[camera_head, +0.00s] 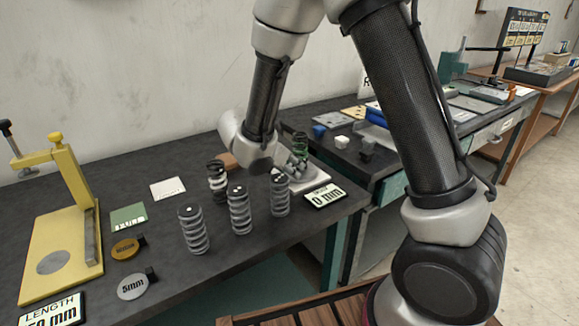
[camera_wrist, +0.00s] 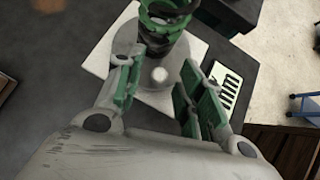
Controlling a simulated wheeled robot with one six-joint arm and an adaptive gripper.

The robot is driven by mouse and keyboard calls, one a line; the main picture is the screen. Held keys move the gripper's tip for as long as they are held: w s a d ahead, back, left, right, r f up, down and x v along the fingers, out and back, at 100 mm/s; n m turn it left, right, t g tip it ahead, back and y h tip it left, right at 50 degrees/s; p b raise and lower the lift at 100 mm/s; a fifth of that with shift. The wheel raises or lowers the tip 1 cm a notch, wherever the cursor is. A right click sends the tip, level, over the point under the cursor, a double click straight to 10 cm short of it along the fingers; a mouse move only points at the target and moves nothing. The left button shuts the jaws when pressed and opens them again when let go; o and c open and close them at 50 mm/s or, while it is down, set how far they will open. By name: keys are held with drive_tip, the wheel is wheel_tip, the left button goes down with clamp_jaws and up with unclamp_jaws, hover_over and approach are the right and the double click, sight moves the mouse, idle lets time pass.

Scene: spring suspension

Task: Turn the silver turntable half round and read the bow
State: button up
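The silver turntable (camera_wrist: 150,82) is a round grey disc on a white plate (camera_wrist: 97,63) in the wrist view. A pale round spot shows on its near part. A green spring (camera_wrist: 163,22) stands on its far side, and also shows in the head view (camera_head: 300,142). My gripper (camera_wrist: 162,72) is open, its green-padded fingers apart on either side of the near part of the disc. I cannot tell whether they touch it. In the head view my gripper (camera_head: 297,169) hides most of the turntable. A display (camera_head: 325,196) beside the plate reads 0 mm.
Several coil springs (camera_head: 239,210) stand close in front of the turntable. A yellow press frame (camera_head: 70,200) is at left, with a LENGTH display (camera_head: 52,312), a 5mm disc (camera_head: 132,287) and a brass disc (camera_head: 125,249). Another dark bench adjoins at right.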

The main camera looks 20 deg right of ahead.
clamp_jaws()
